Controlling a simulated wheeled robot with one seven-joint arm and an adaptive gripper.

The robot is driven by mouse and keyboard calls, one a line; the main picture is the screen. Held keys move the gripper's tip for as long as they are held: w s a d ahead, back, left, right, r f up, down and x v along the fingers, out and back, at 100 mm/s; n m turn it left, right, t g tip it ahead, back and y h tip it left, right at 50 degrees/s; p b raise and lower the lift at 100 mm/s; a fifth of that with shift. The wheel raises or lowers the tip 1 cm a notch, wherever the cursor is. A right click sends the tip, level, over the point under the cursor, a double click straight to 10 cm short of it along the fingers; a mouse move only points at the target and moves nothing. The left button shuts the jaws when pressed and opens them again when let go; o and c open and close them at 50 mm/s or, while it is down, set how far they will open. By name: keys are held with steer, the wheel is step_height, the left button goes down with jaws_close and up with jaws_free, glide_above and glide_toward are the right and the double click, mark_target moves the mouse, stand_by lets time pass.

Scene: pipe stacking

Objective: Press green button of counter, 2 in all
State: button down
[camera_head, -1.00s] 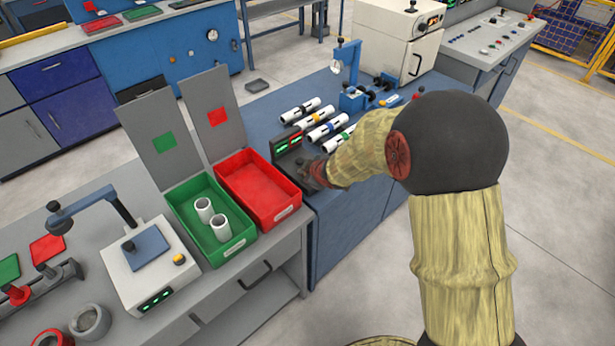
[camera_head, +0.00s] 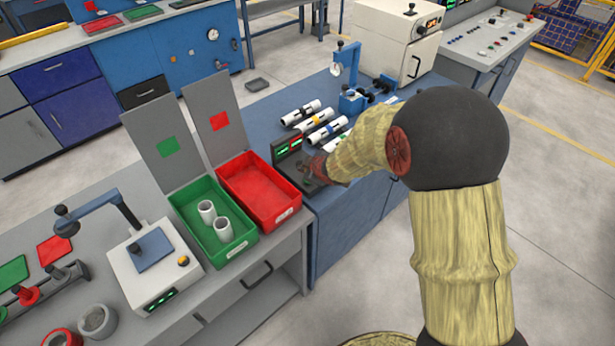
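The counter (camera_head: 288,146) is a small dark box with a green display and a red display, standing on the blue bench just behind the red tray. My gripper (camera_head: 310,172) is low at the counter, on its front right side. It is small and dark here, partly hidden by my sleeved wrist. I cannot tell whether its fingers are open or shut, or whether they touch the counter. The green button cannot be made out; the gripper covers the counter's lower front.
The red tray (camera_head: 296,204) is empty; the green tray (camera_head: 215,259) holds two white pipes (camera_head: 213,215). Several white pipes (camera_head: 300,112) lie on the blue bench behind my gripper. A blue stand (camera_head: 350,100) and a white oven-like box (camera_head: 395,38) stand farther back.

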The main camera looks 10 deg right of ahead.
steer(key=shift+r+p, duration=1.45)
steer(key=shift+r, duration=0.4)
steer(key=shift+f, duration=0.1)
steer(key=shift+d, duration=0.1)
